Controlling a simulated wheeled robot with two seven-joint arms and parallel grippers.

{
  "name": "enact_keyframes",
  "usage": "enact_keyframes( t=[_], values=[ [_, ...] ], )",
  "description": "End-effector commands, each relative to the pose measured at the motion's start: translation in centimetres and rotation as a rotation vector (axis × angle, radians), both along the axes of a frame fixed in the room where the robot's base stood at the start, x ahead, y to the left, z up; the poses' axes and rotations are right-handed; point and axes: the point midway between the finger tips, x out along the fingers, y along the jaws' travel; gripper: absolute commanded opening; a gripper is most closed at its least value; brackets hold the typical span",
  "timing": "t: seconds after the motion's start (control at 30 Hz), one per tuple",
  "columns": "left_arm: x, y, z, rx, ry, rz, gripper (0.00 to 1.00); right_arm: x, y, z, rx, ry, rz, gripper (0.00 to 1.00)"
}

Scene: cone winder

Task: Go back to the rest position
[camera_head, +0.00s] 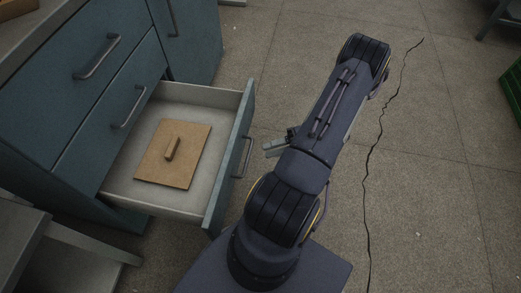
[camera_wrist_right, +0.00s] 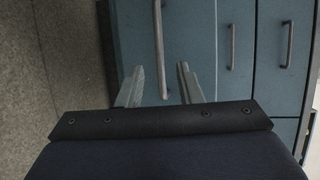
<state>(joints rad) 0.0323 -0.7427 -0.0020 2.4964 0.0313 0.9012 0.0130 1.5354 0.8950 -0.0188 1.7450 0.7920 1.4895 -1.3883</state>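My right gripper (camera_head: 268,148) is partly hidden behind my own arm in the head view. It is to the right of the open drawer's handle (camera_head: 243,157), with a small gap between them. In the right wrist view the two fingers of my right gripper (camera_wrist_right: 160,68) stand apart with nothing between them. A drawer handle (camera_wrist_right: 158,40) shows beyond the fingertips. My left gripper is in neither view.
The open drawer (camera_head: 225,160) juts from the blue cabinet (camera_head: 95,50) and holds a brown board (camera_head: 190,170) with a small block on it. Grey furniture (camera_head: 60,245) stands at lower left. A green crate (camera_head: 512,85) is at the right edge. Cracked floor (camera_head: 430,180) is clear right of my arm.

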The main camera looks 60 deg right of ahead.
Motion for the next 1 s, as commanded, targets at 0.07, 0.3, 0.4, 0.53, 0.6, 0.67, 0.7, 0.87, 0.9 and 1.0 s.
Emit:
enact_keyframes(
  t=[0.07,0.3,0.4,0.53,0.6,0.67,0.7,0.87,0.9,1.0],
  values=[
    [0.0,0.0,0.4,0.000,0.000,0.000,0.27,-0.8,-0.8,0.3,0.000,0.001,-0.002,0.33],
    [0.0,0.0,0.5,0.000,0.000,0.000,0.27,-1.5,-1.5,0.4,0.002,0.001,0.001,0.33],
    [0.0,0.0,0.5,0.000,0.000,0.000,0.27,-1.5,-1.5,0.4,0.002,0.000,0.001,0.33],
    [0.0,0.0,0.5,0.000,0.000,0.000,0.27,-1.5,-1.5,0.4,0.002,0.000,0.001,0.33],
    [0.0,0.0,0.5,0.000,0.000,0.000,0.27,-1.5,-1.5,0.3,0.002,0.000,0.001,0.33],
    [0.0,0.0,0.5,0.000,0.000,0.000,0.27,-1.5,-1.4,0.4,0.002,0.000,0.001,0.33],
    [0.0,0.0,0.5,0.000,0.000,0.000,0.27,-1.5,-1.4,0.4,0.002,0.000,0.001,0.33],
    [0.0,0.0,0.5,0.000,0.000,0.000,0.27,-1.1,-1.4,0.7,-0.004,0.005,0.015,0.33],
    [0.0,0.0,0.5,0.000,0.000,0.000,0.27,-0.7,-1.2,1.2,-0.010,0.013,0.034,0.33],
    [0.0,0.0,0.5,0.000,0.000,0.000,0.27,1.3,-0.2,3.5,-0.041,0.061,0.131,0.33]
  ],
)
